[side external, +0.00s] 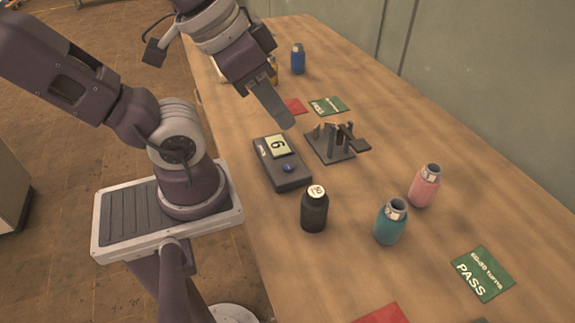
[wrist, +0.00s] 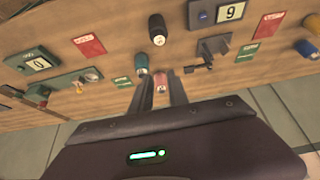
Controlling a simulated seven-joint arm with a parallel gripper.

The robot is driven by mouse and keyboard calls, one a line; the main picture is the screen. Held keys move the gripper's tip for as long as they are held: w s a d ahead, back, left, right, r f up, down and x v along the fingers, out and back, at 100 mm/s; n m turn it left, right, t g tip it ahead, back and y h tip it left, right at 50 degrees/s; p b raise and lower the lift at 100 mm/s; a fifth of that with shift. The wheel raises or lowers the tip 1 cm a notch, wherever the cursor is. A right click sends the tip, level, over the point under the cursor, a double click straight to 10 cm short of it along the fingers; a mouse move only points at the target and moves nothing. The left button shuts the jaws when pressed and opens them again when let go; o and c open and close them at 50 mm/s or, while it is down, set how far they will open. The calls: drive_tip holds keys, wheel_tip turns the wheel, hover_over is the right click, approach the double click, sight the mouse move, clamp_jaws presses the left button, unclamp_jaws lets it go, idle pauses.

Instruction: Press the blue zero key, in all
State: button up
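The dark box (side external: 267,178) on the bench carries a pale display (side external: 278,146) with one digit and a round blue key (side external: 289,168). In the wrist view the box shows at the top right, with the display (wrist: 232,12) looking like 9 and the blue key (wrist: 203,15) to its left. My gripper (side external: 287,124) hangs in the air above the bench, up and behind the box in the side view, not touching the key. In the wrist view its two fingers (wrist: 160,73) stand apart with nothing held between them.
A dark fixture (side external: 331,146) stands right of the box. A black bottle (side external: 314,213), teal bottle (side external: 389,226) and pink bottle (side external: 424,186) stand nearby. A blue bottle (side external: 298,60) is at the far end. Another box with a display (wrist: 39,64) shows in the wrist view's left.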

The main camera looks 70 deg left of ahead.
clamp_jaws()
idle(1.4)
drive_tip(key=w+a+f+n+g+h, duration=0.1)
drive_tip(key=w+a+f+n+h, duration=0.3)
drive_tip(key=a+f+n, duration=0.4)
drive_tip(key=w+a+f+n+g+h, duration=0.2)
drive_tip(key=a+f+n, duration=0.6)
drive_tip(key=n, duration=1.3)
drive_tip(key=w+a+h, duration=0.1)
drive_tip(key=w+h, duration=0.1)
drive_tip(key=h, duration=0.1)
drive_tip(key=shift+f+g, duration=0.3)
drive_tip(key=shift+f, duration=0.05)
drive_tip(key=shift+a, duration=0.1)
